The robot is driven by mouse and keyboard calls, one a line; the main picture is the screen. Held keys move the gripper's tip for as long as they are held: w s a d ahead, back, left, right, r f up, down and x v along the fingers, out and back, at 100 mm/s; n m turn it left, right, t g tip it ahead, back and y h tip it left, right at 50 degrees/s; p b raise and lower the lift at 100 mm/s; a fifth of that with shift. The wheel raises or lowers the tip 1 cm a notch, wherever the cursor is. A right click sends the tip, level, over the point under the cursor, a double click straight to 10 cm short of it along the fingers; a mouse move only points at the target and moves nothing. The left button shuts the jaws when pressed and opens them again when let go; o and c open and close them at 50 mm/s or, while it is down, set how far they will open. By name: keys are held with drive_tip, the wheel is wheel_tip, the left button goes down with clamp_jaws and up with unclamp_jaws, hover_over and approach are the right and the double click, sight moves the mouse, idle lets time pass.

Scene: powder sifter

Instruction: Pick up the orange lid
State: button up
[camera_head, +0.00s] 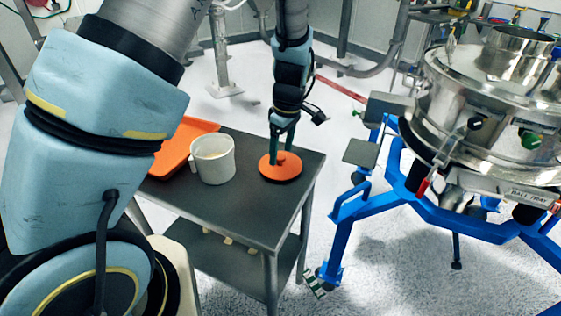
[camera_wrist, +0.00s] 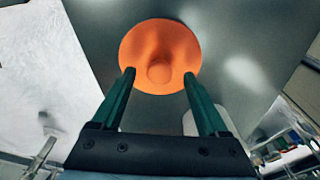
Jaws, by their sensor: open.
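The orange lid (camera_head: 281,172) is a round disc with a raised knob in its middle. It lies on the dark grey table (camera_head: 232,215) near the right corner. My gripper (camera_head: 282,150) points down right over the lid. In the wrist view the orange lid (camera_wrist: 160,45) shows with its knob between and slightly ahead of the green fingertips of my gripper (camera_wrist: 159,74). The fingers are open, one on each side of the knob. I cannot tell whether the fingertips touch the lid.
A white cup (camera_head: 213,160) stands on the table left of the lid. An orange tray (camera_head: 180,147) lies behind the cup, partly hidden by my arm. A steel sifter (camera_head: 490,110) on a blue frame (camera_head: 420,206) stands to the right of the table.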

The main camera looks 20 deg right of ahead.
drive_tip(key=shift+w+f, duration=0.1)
drive_tip(key=shift+f, duration=0.4)
clamp_jaws()
